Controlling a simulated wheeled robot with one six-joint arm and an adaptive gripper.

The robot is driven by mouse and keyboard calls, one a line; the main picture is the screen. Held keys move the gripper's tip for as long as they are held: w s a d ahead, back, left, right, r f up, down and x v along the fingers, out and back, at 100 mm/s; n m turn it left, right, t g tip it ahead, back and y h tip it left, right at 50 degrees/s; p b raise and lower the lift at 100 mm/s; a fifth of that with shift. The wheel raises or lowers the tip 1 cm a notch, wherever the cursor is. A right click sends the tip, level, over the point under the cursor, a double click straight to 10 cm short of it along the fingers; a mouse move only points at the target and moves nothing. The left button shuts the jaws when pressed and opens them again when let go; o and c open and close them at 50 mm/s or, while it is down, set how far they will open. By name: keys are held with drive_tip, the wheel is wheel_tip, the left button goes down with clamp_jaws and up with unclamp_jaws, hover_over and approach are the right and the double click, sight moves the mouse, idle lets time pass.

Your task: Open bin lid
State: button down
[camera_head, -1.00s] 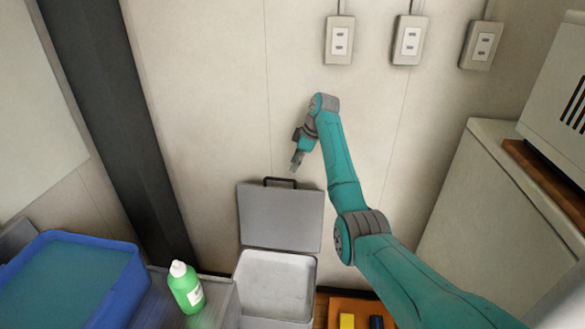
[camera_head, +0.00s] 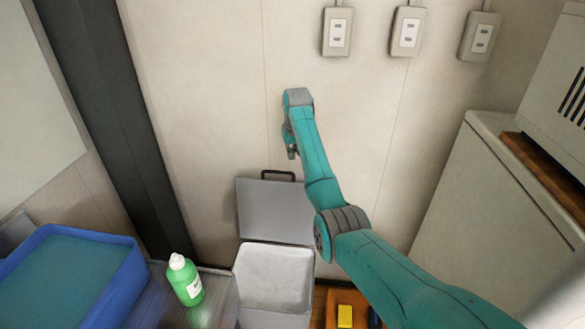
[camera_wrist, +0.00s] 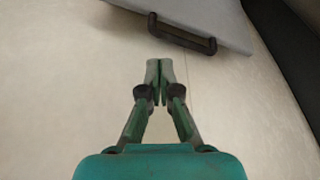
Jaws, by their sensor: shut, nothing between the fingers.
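The grey bin (camera_head: 272,278) stands against the wall with its pale inside showing. Its lid (camera_head: 272,210) is raised upright behind the opening, close to the wall. A dark handle (camera_head: 278,173) is on the lid's top edge. In the wrist view the handle (camera_wrist: 182,36) and part of the lid (camera_wrist: 215,15) are at the upper right. My gripper (camera_head: 292,154) is above the lid's handle and apart from it. In the wrist view my gripper (camera_wrist: 160,65) is shut and empty, with its fingertips together below the handle.
A green bottle (camera_head: 186,282) stands on a grey surface left of the bin. A blue tub (camera_head: 118,290) is at the far left. An orange tray (camera_head: 340,298) holding a yellow block (camera_head: 345,316) is right of the bin. Wall outlets (camera_head: 337,32) are above.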

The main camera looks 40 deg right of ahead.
drive_tip(key=w+d+f+m, duration=0.1)
drive_tip(key=f, duration=0.2)
drive_tip(key=d+f+m+h, duration=0.1)
drive_tip(key=f+m, duration=0.1)
drive_tip(key=f, duration=0.1)
drive_tip(key=w+d+f+m, duration=0.1)
drive_tip(key=f, duration=0.2)
drive_tip(key=shift+w+m+h, duration=0.3)
drive_tip(key=shift+w+m, duration=0.05)
drive_tip(key=shift+m, duration=0.05)
idle(0.4)
